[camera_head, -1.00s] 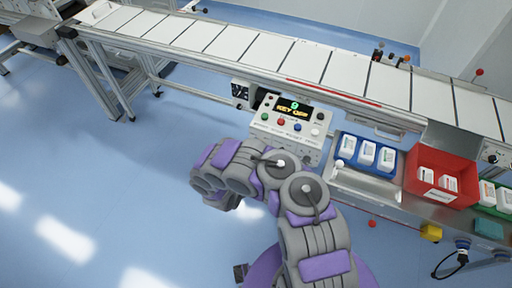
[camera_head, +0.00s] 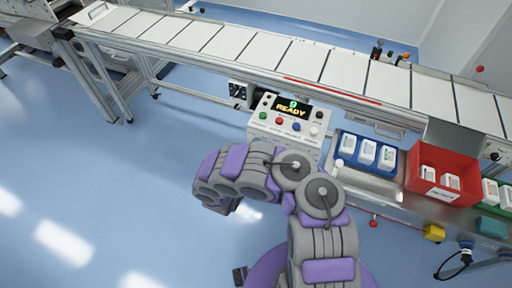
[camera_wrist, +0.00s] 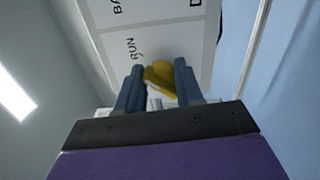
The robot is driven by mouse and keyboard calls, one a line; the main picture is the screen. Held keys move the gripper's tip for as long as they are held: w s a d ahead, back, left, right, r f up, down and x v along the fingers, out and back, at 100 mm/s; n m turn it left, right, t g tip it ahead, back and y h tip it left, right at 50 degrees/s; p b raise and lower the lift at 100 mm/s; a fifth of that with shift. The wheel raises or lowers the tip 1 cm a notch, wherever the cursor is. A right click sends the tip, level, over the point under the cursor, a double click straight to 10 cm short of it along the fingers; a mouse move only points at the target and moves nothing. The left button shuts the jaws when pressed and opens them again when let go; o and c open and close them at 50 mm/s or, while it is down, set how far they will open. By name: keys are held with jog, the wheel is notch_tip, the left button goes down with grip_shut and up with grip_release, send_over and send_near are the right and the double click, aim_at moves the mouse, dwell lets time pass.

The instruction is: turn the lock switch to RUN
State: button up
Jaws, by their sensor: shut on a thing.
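The lock switch (camera_wrist: 160,76) is a yellow knob on a white panel, seen in the wrist view. The printed word RUN stands just up and left of it. My gripper (camera_wrist: 160,85) has its two dark fingers on either side of the yellow knob and is shut on it. My arm stretches below the box in that view, and the gripper's fingertips and the switch cannot be made out there.
A conveyor (camera_head: 240,45) of white panels runs behind the box. Blue floor at left is open.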

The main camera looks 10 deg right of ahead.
jog(key=shift+o, duration=0.2)
jog(key=shift+s+a+f+m, duration=0.1)
jog(key=shift+f+m, duration=0.25)
jog(key=shift+m, duration=0.05)
jog(key=o, duration=0.8)
jog(key=shift+o, duration=0.6)
jog(key=shift+w+r, duration=0.1)
jog(key=shift+w, duration=0.1)
jog(key=p+v, duration=0.6)
jog(key=v, duration=1.1)
jog(key=shift+s+a, duration=0.15)
jog(key=shift+a, duration=0.05)
